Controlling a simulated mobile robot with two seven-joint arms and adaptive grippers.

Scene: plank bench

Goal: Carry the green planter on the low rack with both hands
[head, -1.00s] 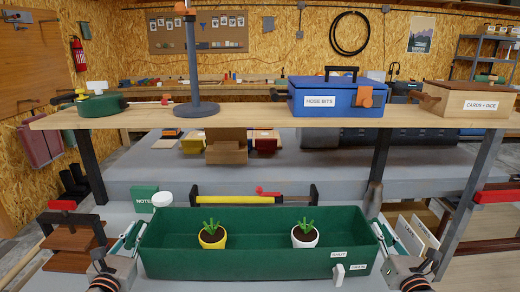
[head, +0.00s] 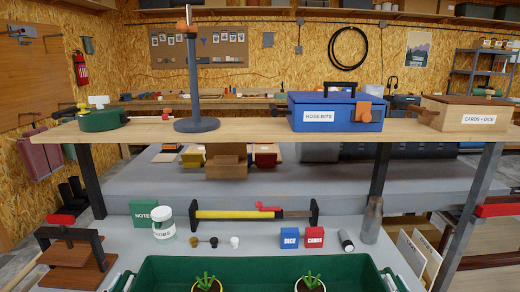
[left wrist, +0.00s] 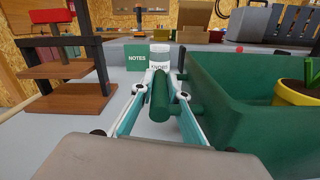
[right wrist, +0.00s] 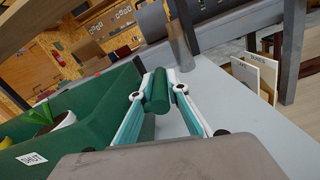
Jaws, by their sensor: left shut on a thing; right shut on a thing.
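The long green planter (head: 258,268) is at the bottom edge of the head view, its front part cut off. It holds a plant in a yellow pot (head: 206,285) and one in a white pot (head: 310,284). My left gripper (left wrist: 160,95) is shut on the bar handle at the planter's left end. My right gripper (right wrist: 158,92) is shut on the bar handle at its right end. Only the finger parts of both grippers show at the head view's bottom edge. Whether the planter's underside touches anything is hidden.
Behind the planter, the grey surface (head: 270,222) carries a jar (head: 163,224), a yellow clamp (head: 250,214), blue and red boxes (head: 289,238), and a grey bottle (head: 371,222). A brown stand (head: 75,255) is left. A wooden shelf (head: 250,128) on dark posts runs above.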

